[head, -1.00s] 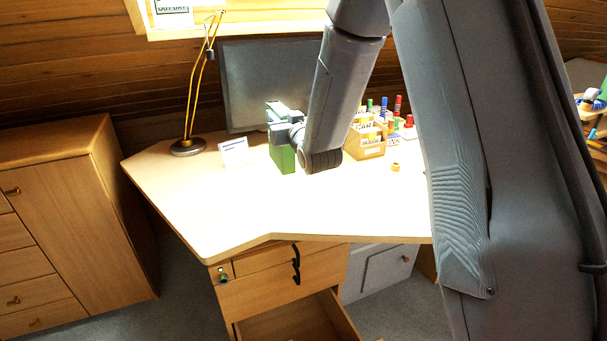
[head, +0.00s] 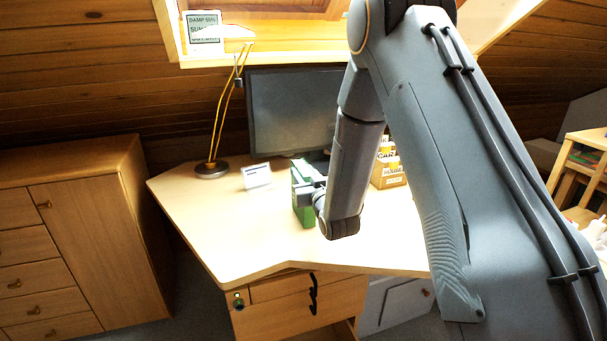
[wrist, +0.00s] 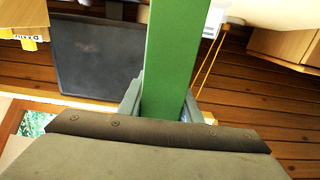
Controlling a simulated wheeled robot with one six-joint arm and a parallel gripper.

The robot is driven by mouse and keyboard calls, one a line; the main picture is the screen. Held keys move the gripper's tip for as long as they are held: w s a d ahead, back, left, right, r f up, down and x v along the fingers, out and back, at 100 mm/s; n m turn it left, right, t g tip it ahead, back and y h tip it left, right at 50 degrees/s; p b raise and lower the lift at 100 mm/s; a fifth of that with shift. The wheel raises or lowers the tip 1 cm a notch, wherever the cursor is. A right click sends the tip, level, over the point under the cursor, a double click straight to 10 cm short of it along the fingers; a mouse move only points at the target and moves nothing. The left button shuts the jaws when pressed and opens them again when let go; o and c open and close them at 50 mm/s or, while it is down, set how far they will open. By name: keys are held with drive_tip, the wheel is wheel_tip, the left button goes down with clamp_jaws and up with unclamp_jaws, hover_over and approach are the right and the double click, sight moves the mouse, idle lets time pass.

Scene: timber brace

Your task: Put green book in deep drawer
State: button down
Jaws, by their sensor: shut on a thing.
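The green book (head: 303,208) is upright over the left-middle part of the desk in the head view. In the wrist view the book (wrist: 172,60) stands as a green strip between the fingers (wrist: 165,105). I cannot tell whether its lower edge touches the desk. The desk's drawer unit shows a shallow top drawer (head: 283,287) and a drawer front below it (head: 290,318) with dark handles.
The desk top (head: 225,225) is clear at its front left. A lamp (head: 212,170), a small white card (head: 257,176), a monitor (head: 290,110) and an organizer box (head: 388,175) stand behind. A wooden cabinet (head: 90,230) is at left.

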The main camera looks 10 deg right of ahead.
drive_tip(key=c, duration=1.6)
unclamp_jaws()
drive_tip(key=shift+f, duration=0.15)
drive_tip(key=shift+c, duration=0.2)
drive_tip(key=o, duration=0.4)
drive_tip(key=shift+c, duration=0.2)
